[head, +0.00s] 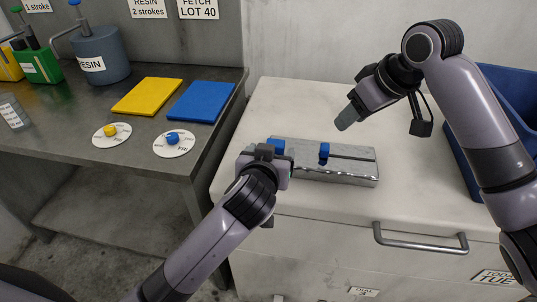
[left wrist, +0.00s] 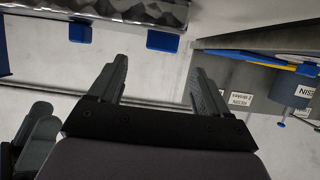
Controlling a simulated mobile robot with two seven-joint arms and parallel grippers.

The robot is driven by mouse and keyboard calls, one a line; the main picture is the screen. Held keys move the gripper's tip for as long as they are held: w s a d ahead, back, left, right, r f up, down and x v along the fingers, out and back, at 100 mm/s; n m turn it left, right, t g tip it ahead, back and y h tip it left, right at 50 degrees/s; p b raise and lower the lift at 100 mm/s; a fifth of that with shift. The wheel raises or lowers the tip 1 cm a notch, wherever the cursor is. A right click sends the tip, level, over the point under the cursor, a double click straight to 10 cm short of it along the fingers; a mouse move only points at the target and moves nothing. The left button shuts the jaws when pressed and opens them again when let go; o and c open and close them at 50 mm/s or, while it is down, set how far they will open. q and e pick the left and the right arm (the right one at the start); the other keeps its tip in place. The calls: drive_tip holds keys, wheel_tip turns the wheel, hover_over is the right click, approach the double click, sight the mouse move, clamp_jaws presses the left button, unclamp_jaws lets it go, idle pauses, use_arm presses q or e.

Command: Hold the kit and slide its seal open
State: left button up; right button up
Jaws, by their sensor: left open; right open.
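The kit (head: 345,176) is a long, shiny grey case lying on the white cabinet top. A blue slider tab (head: 324,154) stands on its upper face near the middle, and a blue tab (head: 277,146) sits at its left end. My left gripper (head: 274,160) is at the kit's left end in the head view and hides part of it. In the left wrist view its fingers (left wrist: 160,72) are apart with nothing between them, and the kit (left wrist: 135,10) lies beyond at the upper left. My right gripper (head: 347,116) is open and empty, above and behind the kit.
A dark bench at left holds a yellow plate (head: 148,96), a blue plate (head: 202,102), two round dials and a resin can (head: 101,55). A blue bin (head: 512,92) stands at right. The cabinet has a drawer handle (head: 420,243). The cabinet top behind the kit is clear.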

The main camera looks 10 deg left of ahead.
sight(275, 143)
use_arm(q)
drive_tip(key=shift+x, duration=3.3)
drive_tip(key=shift+a, duration=0.1)
